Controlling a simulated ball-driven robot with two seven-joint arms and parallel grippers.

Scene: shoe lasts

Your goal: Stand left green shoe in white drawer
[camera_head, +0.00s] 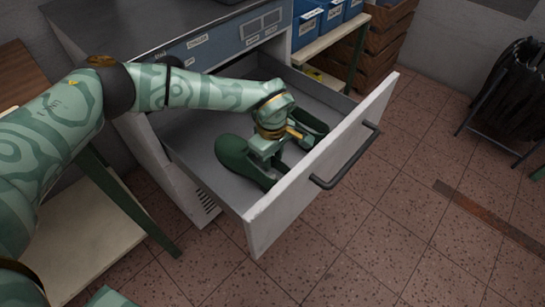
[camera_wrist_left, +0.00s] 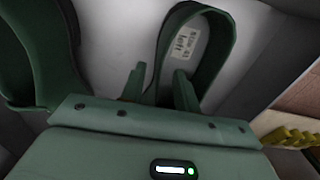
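Two green shoes are inside the open white drawer (camera_head: 325,152). The left green shoe (camera_head: 314,122) is the one farther right, partly hidden by my gripper. In the left wrist view the left shoe (camera_wrist_left: 222,42) stands with its opening up, and a "left" label shows inside. My left gripper (camera_head: 270,142) is low in the drawer. In the wrist view its two fingers (camera_wrist_left: 160,88) are apart, on either side of the shoe's near wall, one inside the opening. Whether they touch the wall is hard to see. My right gripper is out of view.
The other green shoe (camera_head: 238,158) stands to the left in the drawer. The drawer front has a dark handle (camera_head: 347,160). Blue bins (camera_head: 308,22) and wooden crates (camera_head: 388,38) are behind. Tiled floor (camera_head: 400,215) lies open in front.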

